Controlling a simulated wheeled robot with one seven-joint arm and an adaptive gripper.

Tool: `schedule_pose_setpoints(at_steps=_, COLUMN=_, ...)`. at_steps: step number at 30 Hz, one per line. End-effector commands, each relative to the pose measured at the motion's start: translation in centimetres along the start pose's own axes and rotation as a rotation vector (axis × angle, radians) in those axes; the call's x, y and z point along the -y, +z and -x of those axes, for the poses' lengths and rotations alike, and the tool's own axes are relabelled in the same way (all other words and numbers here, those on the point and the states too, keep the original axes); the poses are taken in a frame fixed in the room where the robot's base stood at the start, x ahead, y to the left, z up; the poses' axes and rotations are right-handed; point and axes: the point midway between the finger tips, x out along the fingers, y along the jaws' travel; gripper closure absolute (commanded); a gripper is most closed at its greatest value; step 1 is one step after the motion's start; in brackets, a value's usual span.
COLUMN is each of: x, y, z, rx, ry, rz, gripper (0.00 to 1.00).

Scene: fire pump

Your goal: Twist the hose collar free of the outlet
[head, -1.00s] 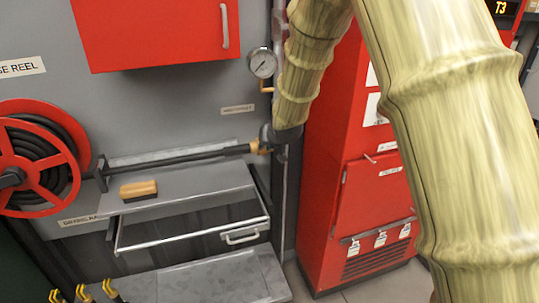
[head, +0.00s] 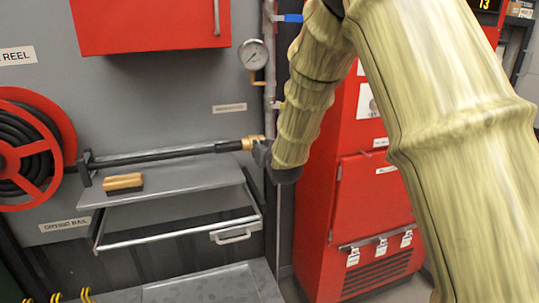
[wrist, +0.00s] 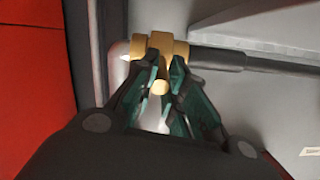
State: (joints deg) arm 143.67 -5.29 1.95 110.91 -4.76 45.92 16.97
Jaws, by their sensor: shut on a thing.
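The brass-coloured hose collar (head: 252,141) sits at the right end of the black hose (head: 170,153), by the vertical outlet pipe. In the wrist view the collar (wrist: 181,49) is at the top centre, with the dark hose (wrist: 218,60) running right and a pale pipe end (wrist: 119,50) on its left. My gripper (wrist: 163,66) is shut on the collar, its green-lined fingers either side of a rounded brass lug. In the head view my gripper (head: 262,154) is small and dark beside the collar. I cannot tell whether the collar is loose on the outlet.
A pressure gauge (head: 254,55) and a blue lever (head: 290,18) are above on the pipe. A wooden brush (head: 124,182) lies on the grey shelf (head: 200,176) below the hose. A red hose reel (head: 62,130) is left; a red cabinet (head: 375,200) is right.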

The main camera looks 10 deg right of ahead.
Motion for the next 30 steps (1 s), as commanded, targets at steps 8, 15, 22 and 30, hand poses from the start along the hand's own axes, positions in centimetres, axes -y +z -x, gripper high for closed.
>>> schedule_pose_setpoints(at_steps=8, x=1.3, y=0.6, z=-0.4, rx=-0.028, ry=-0.021, rz=0.002, gripper=1.00)
schedule_pose_setpoints(at_steps=15, x=1.5, y=0.6, z=-0.4, rx=-0.030, ry=-0.023, rz=0.003, gripper=1.00)
schedule_pose_setpoints(at_steps=22, x=1.5, y=0.7, z=-0.5, rx=-0.029, ry=-0.023, rz=0.003, gripper=0.76)
schedule_pose_setpoints(at_steps=30, x=1.6, y=0.7, z=0.1, rx=-0.028, ry=-0.025, rz=0.003, gripper=0.63)
